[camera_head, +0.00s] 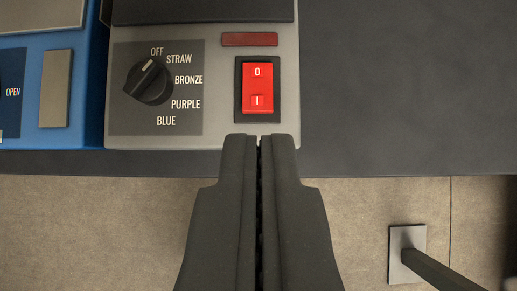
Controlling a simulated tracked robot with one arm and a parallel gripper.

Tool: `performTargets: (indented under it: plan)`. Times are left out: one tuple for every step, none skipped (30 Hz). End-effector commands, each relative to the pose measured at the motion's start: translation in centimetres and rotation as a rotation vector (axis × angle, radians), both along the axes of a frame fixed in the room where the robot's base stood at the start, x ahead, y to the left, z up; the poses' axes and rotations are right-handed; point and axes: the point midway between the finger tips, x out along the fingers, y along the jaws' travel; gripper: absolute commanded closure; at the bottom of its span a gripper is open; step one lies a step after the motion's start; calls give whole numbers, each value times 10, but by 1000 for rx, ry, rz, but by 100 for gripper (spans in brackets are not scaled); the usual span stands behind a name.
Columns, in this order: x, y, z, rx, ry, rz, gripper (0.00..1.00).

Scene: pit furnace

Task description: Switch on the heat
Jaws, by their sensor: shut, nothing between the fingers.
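A red rocker switch (257,87) marked 0 at the top and I at the bottom sits in a black frame on a grey control panel (215,60). Above it is a dark red indicator window (249,39), which looks unlit. To the left is a black dial (149,82) with OFF, STRAW, BRONZE, PURPLE and BLUE around it; its white mark points up towards OFF. My gripper (259,140) is shut and empty. Its tips overlap the panel's lower edge in the picture, just below the switch. I cannot tell whether they touch the panel.
A blue unit (80,100) with a grey plate (55,88) and a label reading OPEN stands at the left. The dark bench surface (410,80) is clear at the right. Below its edge is the floor (80,230), with a leg on a square foot (403,262).

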Motion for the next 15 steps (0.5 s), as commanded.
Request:
performTargets:
  plan:
    - [5,0,-10,0,3,0,100]
    - [8,0,-14,0,3,0,100]
    - [12,0,-19,1,3,-1,100]
    - [16,0,-23,1,3,-1,100]
    - [19,0,-27,1,2,0,100]
    - [23,0,-31,0,1,0,100]
    - [26,0,-35,0,1,0,100]
    - [28,0,-39,0,1,0,100]
    - [32,0,-45,-1,3,1,100]
    - [35,0,-50,0,4,0,100]
    - [38,0,-54,0,5,0,100]
    - [42,0,-59,-1,5,-1,100]
    - [45,-1,-62,1,4,-1,100]
    - [47,-1,-65,1,3,-1,100]
    - [51,-1,-69,1,2,-1,100]
